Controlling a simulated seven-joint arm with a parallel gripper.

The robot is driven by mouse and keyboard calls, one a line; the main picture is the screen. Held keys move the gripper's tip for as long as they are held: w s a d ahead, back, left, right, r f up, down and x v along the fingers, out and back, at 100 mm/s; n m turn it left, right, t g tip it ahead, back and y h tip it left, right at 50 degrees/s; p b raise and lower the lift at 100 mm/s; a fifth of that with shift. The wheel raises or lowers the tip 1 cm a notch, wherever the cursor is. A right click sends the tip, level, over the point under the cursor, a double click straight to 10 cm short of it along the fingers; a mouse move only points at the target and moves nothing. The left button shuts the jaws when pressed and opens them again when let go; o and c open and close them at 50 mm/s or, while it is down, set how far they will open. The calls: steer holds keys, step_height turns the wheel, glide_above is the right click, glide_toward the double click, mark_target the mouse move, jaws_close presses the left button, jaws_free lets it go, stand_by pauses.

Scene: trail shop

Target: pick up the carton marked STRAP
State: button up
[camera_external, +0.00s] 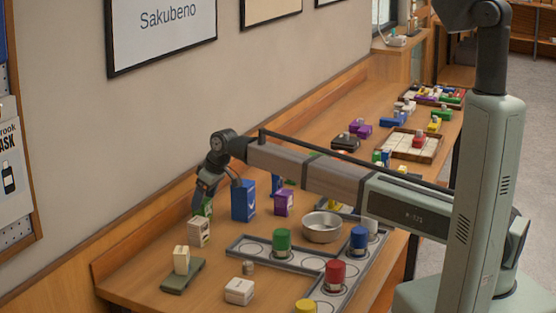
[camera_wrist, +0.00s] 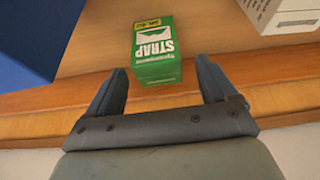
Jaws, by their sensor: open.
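The green carton marked STRAP (camera_wrist: 155,50) stands on the wooden table in the wrist view, its lettering upside down there. My gripper (camera_wrist: 158,84) is open, with one finger towards each side of the carton's near end. The carton lies between and just beyond the fingertips, and I see no contact. In the external view only a part of the green carton (camera_external: 206,207) shows, behind my gripper (camera_external: 202,192), which points down at it near the wall.
A blue box (camera_external: 243,201) stands close beside the carton, and it also fills the upper left of the wrist view (camera_wrist: 35,35). A cream box (camera_external: 198,232) stands on the other side. A purple box (camera_external: 284,203), a metal bowl (camera_external: 322,228) and a grey tray (camera_external: 240,241) stand further right.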

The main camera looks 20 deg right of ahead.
steer(key=x, duration=0.4)
steer(key=shift+w+f, duration=0.1)
steer(key=shift+w, duration=0.05)
steer(key=shift+c, duration=0.2)
steer(key=c, duration=1.1)
